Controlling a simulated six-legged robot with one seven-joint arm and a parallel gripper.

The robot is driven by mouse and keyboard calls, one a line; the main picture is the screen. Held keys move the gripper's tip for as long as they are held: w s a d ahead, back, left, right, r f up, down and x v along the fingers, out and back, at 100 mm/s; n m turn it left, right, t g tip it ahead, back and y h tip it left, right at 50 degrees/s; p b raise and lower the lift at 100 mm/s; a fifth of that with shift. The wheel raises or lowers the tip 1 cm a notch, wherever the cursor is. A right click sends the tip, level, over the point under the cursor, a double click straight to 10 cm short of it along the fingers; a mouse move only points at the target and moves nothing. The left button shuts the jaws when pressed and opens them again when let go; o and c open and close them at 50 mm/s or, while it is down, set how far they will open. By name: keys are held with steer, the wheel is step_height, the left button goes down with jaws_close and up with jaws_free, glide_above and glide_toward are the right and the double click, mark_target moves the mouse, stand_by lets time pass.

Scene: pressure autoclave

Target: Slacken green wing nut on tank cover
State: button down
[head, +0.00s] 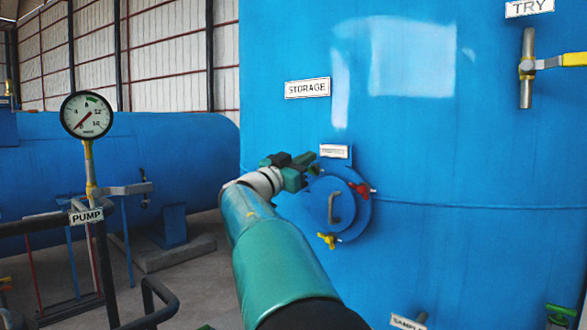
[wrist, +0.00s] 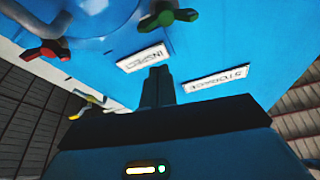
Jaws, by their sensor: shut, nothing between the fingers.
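The round blue tank cover (head: 322,212) with a curved handle (head: 334,209) sits on the large blue tank. The green wing nut (wrist: 167,16) shows at the top of the wrist view, on the cover's rim. In the head view it is largely hidden by my gripper (head: 306,168). A red wing nut (head: 362,189) is at the cover's right and a yellow one (head: 327,240) at its bottom. In the wrist view, my gripper (wrist: 158,72) has its fingers together and empty. The tips lie near the INSPECT label (wrist: 143,57), apart from the green nut in the picture.
The STORAGE label (head: 307,88) is above the cover. A valve with a yellow lever (head: 574,59) is at the upper right. The PUMP gauge (head: 86,115) and railings stand at the left. A second blue tank (head: 170,160) lies behind.

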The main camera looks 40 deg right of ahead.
mark_target(314, 173)
steer(key=d+f, duration=0.2)
steer(key=f, duration=0.1)
steer(key=shift+w+d, duration=0.35)
steer(key=shift+w, duration=0.05)
steer(key=shift+a, duration=0.1)
steer(key=shift+f, duration=0.1)
steer(key=shift+w+f+m+g, duration=0.1)
steer(key=shift+f+m+g, duration=0.2)
steer(key=shift+m, duration=0.25)
steer(key=shift+w+f+m+g, duration=0.15)
steer(key=shift+m+g, duration=0.15)
steer(key=shift+m, duration=0.25)
steer(key=shift+f+m+g+y, duration=0.15)
steer(key=shift+m+g, duration=0.1)
steer(key=shift+m, duration=0.45)
steer(key=shift+f+m+g+y, duration=0.15)
steer(key=shift+m+g, duration=0.1)
steer(key=shift+m, duration=0.45)
steer(key=shift+r, duration=0.2)
